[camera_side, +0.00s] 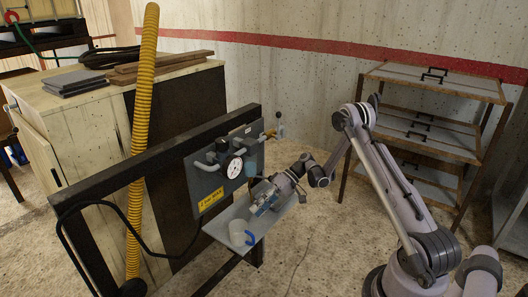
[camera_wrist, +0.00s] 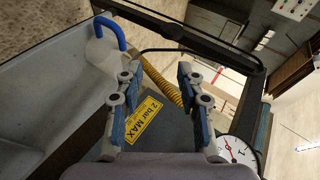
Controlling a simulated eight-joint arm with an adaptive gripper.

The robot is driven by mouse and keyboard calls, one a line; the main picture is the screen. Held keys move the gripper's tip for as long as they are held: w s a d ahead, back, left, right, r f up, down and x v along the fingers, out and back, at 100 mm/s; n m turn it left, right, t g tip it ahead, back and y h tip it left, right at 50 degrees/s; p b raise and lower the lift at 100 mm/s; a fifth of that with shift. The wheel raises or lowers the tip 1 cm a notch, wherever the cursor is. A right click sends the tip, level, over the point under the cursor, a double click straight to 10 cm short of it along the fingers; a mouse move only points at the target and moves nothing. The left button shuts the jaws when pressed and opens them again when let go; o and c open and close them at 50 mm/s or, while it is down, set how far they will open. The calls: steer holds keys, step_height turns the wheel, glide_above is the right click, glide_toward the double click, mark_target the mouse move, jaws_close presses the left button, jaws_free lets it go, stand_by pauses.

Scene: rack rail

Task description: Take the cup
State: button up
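A white cup (camera_side: 238,234) with a blue handle stands on the near end of a small grey shelf (camera_side: 222,222). In the wrist view the cup (camera_wrist: 101,50) is at the upper left, its blue handle toward the top, partly behind my left-hand finger. My gripper (camera_side: 258,206) is over the shelf, to the right of the cup and apart from it in the side view. In the wrist view my gripper (camera_wrist: 159,78) has its two fingers spread, with nothing held between them.
Behind the shelf a grey panel (camera_side: 205,182) carries a pressure gauge (camera_side: 234,167), pipes and a yellow label (camera_side: 211,199). A black rail (camera_side: 100,178) and a yellow hose (camera_side: 140,130) stand left. A drawer rack (camera_side: 425,130) is at right.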

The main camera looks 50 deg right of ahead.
glide_toward(243, 235)
steer(key=shift+a, duration=1.35)
steer(key=a+f, duration=0.2)
steer(key=shift+w+a+f, duration=0.1)
steer(key=shift+a+f, duration=0.15)
steer(key=shift+f, duration=0.15)
jaws_close()
